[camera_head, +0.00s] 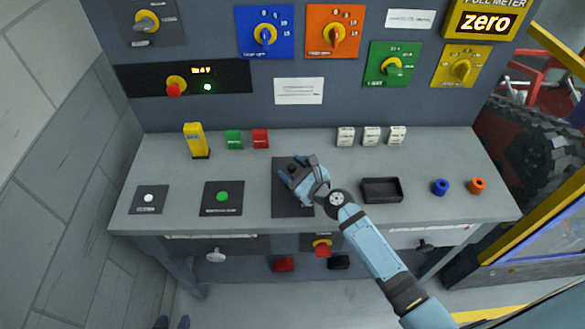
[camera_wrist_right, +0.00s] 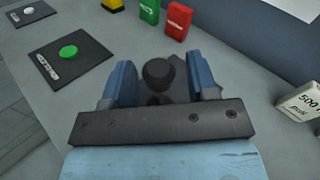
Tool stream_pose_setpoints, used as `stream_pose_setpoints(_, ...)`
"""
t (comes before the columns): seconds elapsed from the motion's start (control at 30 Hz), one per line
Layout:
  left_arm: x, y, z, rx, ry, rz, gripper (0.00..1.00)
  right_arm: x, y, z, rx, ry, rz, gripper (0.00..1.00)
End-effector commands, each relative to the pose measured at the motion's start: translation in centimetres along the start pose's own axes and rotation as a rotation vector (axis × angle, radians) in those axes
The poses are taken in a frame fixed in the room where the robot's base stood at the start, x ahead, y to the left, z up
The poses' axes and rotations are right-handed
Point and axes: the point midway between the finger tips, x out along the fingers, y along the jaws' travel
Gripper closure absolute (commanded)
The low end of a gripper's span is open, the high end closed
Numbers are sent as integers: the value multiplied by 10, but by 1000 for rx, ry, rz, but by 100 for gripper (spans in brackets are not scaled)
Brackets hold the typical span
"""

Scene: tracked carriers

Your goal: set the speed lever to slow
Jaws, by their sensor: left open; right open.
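The lever, with a round black knob (camera_wrist_right: 158,73), stands on a dark plate (camera_head: 290,207) in the middle of the workbench. In the right wrist view its knob is between the two blue fingers of my right gripper (camera_wrist_right: 160,85), with gaps on both sides. In the head view my right gripper (camera_head: 298,172) is over the plate and covers much of it. It is open. No slow marking is readable. Two dark tips of my left gripper (camera_head: 172,322) show at the bottom edge of the head view, apart; the rest is out of frame.
Left of the plate are a green button (camera_head: 222,196) and a white button (camera_head: 149,198). A black tray (camera_head: 382,190) lies to the right. Green (camera_head: 234,139) and red blocks (camera_head: 260,138) stand behind. A panel with several dials (camera_head: 265,35) rises at the back.

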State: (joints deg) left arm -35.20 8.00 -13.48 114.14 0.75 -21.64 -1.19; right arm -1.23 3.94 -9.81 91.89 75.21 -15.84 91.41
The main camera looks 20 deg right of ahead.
Motion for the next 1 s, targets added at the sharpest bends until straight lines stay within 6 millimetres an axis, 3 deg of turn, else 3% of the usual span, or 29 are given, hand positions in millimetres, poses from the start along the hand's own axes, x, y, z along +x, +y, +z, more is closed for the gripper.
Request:
stream_pose_setpoints(0.17, 0, 0, -1, 0, 4, 0, 57, -22, 0, -2, 1, 2, 0, 47)
stream_pose_setpoints(0.6, 7, 0, 9, 0, 3, -1, 57, -116, 0, -2, -1, 2, -1, 47)
stream_pose_setpoints(0.8, 9, -1, 13, 0, -1, 0, 57, -134, -1, -1, 0, 1, -1, 47)
stream_pose_setpoints(1.0, 9, -1, 13, 0, -1, 0, 57, -137, -1, 0, -1, 0, -1, 47)
